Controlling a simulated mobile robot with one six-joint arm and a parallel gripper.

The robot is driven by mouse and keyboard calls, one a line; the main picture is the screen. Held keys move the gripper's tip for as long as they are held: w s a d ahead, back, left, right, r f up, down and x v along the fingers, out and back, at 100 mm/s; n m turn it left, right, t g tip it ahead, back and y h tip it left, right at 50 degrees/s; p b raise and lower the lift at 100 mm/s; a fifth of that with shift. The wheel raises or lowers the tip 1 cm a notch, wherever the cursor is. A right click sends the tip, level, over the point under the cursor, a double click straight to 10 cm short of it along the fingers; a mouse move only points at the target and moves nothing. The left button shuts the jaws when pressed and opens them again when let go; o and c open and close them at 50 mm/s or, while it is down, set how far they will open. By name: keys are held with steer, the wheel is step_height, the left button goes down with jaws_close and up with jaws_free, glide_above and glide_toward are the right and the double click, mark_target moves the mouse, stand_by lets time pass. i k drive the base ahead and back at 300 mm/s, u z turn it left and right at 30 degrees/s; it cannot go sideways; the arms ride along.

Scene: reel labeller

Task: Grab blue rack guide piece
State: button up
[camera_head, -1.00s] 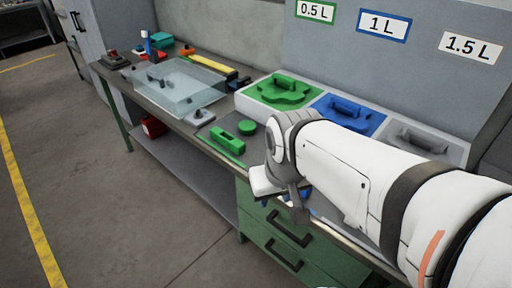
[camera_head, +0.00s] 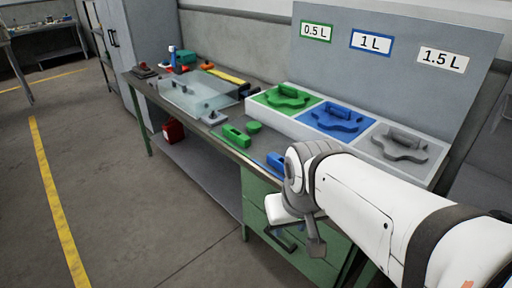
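A blue piece (camera_head: 276,161) lies at the front of the bench, right of a green block-shaped piece (camera_head: 235,135). My arm hides part of it, and I cannot tell its full shape. Another blue shape with a handle (camera_head: 336,116) sits in the middle bay of the rack, under the "1 L" label. My gripper (camera_head: 300,228) hangs in front of the bench, below and to the right of the blue bench piece, apart from it in the picture. Its fingers are seen at an angle, so its opening is unclear. I see nothing held in it.
The rack (camera_head: 288,124) also holds green and grey shapes. A green drawer unit (camera_head: 262,205) stands below, beside my gripper. The floor at left is clear.

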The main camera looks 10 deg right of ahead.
mark_target(274, 159)
steer(key=z, duration=0.15)
steer(key=i, duration=0.9)
steer(key=u, duration=0.05)
